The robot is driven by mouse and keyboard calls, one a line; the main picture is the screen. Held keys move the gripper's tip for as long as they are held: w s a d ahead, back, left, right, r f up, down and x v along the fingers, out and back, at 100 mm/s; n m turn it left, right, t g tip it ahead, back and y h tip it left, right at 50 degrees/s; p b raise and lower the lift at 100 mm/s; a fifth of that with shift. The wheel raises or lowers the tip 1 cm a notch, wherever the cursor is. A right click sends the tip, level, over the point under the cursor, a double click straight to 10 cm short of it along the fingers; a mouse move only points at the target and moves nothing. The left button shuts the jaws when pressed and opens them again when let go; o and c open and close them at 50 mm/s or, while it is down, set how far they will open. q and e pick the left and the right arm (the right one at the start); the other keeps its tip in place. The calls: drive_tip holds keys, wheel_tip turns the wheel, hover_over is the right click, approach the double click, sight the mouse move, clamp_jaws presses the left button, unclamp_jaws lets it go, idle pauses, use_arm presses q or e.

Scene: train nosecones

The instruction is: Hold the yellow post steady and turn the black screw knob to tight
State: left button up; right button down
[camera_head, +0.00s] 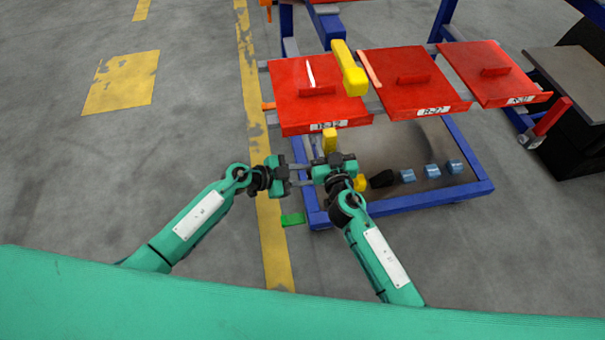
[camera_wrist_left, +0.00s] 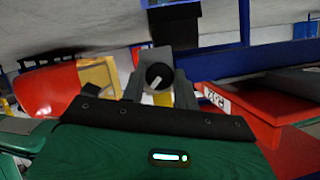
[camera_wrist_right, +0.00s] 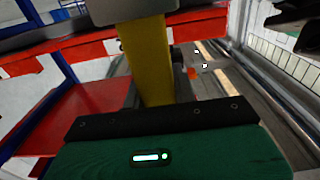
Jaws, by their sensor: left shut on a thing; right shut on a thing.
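The yellow post (camera_head: 329,140) stands upright below the front edge of the left red tray in the head view. It fills the middle of the right wrist view (camera_wrist_right: 149,65), where my right gripper (camera_head: 321,152) is shut on it. The round black screw knob (camera_wrist_left: 159,76) shows between my left fingers in the left wrist view, with a slanted white mark on its face. My left gripper (camera_head: 302,174) is shut on the knob, coming in from the left. In the head view the knob is hidden by the grippers.
Red trays (camera_head: 294,121) sit on a blue-framed rack (camera_head: 432,202). A yellow bracket (camera_head: 349,70) rises over the left tray. Blue blocks (camera_head: 432,171) and a black piece (camera_head: 381,179) lie on the lower shelf, right of my right gripper. The floor to the left is clear.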

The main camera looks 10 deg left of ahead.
use_arm(q)
drive_tip(key=m+t+h, duration=0.1)
drive_tip(key=m+h, duration=0.1)
drive_tip(key=m, duration=0.6)
drive_tip(key=m+t+h, duration=0.2)
drive_tip(key=m, duration=0.6)
drive_tip(key=f+m+t+h, duration=0.1)
drive_tip(key=m+t+h, duration=0.1)
drive_tip(key=m, duration=0.6)
drive_tip(key=shift+s+d+f, duration=0.1)
drive_tip(key=shift+m+h, duration=0.3)
drive_tip(key=shift+m, duration=0.2)
idle(0.3)
drive_tip(key=o, duration=0.9)
drive_tip(key=v, duration=1.2)
